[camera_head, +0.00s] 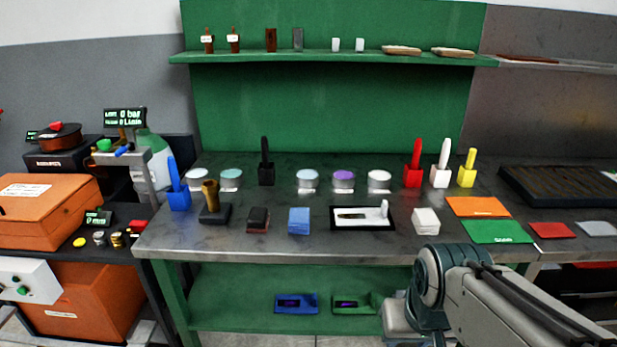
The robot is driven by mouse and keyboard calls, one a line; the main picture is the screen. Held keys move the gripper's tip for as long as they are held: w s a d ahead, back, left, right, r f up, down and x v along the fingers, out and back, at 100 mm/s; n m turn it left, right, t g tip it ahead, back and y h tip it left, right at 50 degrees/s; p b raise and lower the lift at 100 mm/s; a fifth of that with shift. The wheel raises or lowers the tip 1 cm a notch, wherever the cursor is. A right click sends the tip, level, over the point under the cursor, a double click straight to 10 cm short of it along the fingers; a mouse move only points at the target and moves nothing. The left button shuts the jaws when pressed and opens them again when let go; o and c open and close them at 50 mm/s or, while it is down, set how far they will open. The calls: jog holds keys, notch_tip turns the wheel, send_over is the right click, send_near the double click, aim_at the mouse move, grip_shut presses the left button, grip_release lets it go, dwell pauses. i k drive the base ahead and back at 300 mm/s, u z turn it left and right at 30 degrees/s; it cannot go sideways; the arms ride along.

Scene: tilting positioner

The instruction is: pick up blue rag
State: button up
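A blue folded block-like thing, which looks like the blue rag (299,220), lies near the front edge of the grey workbench (270,243), left of the middle. Its top and front face show and nothing covers it. My arm comes in from the lower right, with a teal joint in front of the bench edge, to the right of the blue rag and well apart from it. The end of my arm with its fingers does not show, so its hold cannot be seen.
A dark reddish block (258,220) is left of the rag and a white tray with black rim (362,217) is right of it. Round lidded jars (307,177) stand behind. A white folded block (426,221) and an orange sheet (478,207) lie farther right.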

aim_at(299, 218)
jog(key=k, duration=0.65)
jog(key=u, duration=0.7)
jog(key=i, duration=1.95)
jog(key=z, duration=0.7)
